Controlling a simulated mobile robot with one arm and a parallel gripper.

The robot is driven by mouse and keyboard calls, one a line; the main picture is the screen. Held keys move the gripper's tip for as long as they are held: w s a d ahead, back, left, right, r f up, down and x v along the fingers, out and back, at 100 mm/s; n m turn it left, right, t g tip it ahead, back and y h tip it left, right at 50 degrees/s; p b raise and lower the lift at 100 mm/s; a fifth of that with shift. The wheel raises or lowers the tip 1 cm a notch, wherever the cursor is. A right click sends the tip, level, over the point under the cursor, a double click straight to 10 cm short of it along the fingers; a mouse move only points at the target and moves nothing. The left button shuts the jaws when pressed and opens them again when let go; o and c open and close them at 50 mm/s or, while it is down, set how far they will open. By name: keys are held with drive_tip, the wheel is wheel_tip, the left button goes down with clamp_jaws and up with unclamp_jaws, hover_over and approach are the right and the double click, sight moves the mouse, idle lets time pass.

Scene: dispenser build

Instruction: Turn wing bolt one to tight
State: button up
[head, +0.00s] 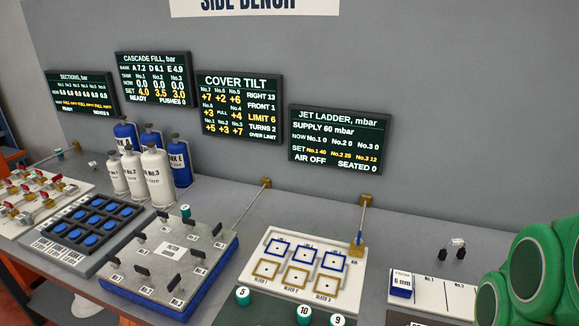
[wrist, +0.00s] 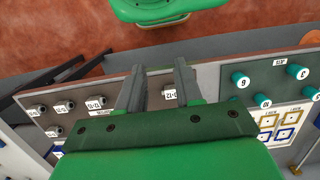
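The wing bolts are dark upright tabs around the edge of a grey square cover on a blue-edged block (head: 150,302) in the head view. The front-left wing bolt (head: 114,262) looks like number one, but its small label is hard to read. My gripper (wrist: 158,78) shows in the wrist view with its two grey fingers apart and nothing held between them. It is over a brown-edged panel with grey knobs, away from the cover. The cover tilt screen (head: 239,107) reads right 13, front 1, limit 6, turns 2, over limit.
White and blue bottles (head: 157,172) stand behind the cover. A blue-button pad (head: 92,222) is left of it, and a tray of blue and gold squares (head: 280,237) is right. Teal numbered knobs (wrist: 240,79) show in the wrist view.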

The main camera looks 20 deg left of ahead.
drive_tip(key=shift+w, duration=0.1)
drive_tip(key=w+a+r+n+t, duration=0.1)
drive_tip(key=w+a+r+n, duration=0.15)
drive_tip(key=w+a, duration=0.8)
drive_tip(key=w+a+r+n+t, duration=0.15)
drive_tip(key=w+a+n, duration=0.25)
drive_tip(key=w+a, duration=0.7)
drive_tip(key=w+a+n+y, duration=0.1)
drive_tip(key=w+a, duration=0.2)
drive_tip(key=a, duration=0.2)
drive_tip(key=w+a+n, duration=0.2)
drive_tip(key=w+a, duration=0.1)
drive_tip(key=a, duration=0.2)
drive_tip(key=n+y, duration=0.4)
drive_tip(key=n, duration=0.5)
approach(112, 256)
drive_tip(key=shift+m+g+h, duration=0.25)
drive_tip(key=shift+g+h, duration=0.05)
drive_tip(key=shift+g, duration=0.05)
drive_tip(key=shift+w+a+x, duration=0.1)
drive_tip(key=shift+w+x, duration=0.05)
drive_tip(key=shift+x, duration=2.05)
drive_tip(key=shift+w+a+x, duration=0.1)
drive_tip(key=shift+w+x, duration=0.05)
drive_tip(key=shift+x, duration=2.05)
drive_tip(key=shift+r, duration=0.1)
drive_tip(key=shift+c, duration=0.4)
